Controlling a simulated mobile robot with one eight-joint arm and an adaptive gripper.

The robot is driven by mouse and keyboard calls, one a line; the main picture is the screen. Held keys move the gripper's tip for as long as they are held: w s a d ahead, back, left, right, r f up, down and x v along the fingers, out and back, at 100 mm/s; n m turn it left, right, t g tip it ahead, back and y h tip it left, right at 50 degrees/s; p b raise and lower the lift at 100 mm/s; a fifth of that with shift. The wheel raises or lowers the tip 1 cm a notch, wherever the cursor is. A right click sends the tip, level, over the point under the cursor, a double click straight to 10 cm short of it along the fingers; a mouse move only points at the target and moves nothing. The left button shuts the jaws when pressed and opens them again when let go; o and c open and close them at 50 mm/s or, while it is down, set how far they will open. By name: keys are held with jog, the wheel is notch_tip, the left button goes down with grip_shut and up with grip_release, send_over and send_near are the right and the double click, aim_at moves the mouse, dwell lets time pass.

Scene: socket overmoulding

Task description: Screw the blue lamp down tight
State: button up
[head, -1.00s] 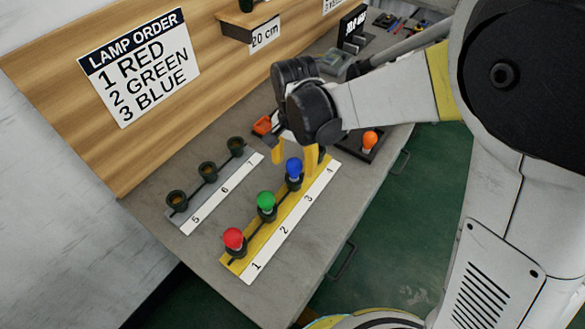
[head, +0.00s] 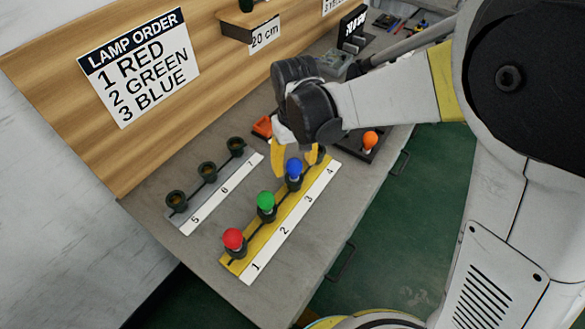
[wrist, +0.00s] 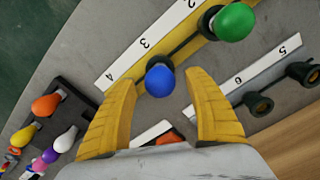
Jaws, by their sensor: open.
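The blue lamp (head: 294,168) stands upright in the socket at position 3 of the yellow strip (head: 224,259). My gripper (head: 295,163) is open above and around it, with one yellow finger on either side. In the wrist view the blue lamp (wrist: 160,81) lies between the spread fingertips (wrist: 161,77), with a gap to each finger. Whether its thread is fully seated cannot be seen. The green lamp (head: 266,201) stands at position 2 and the red lamp (head: 233,238) at position 1. The socket at position 4 is mostly hidden behind a finger.
A grey strip (head: 183,228) with empty sockets 5, 6 and 7 lies to the left. A dark tray (wrist: 62,105) holds an orange lamp (wrist: 46,105) and others. A wooden board with a lamp order sign (head: 140,65) rises behind. The bench's front edge is close on the right.

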jog(key=c, duration=1.1)
jog(key=m, duration=0.4)
jog(key=shift+m, duration=0.3)
jog(key=m, duration=0.4)
jog(key=shift+m, duration=0.4)
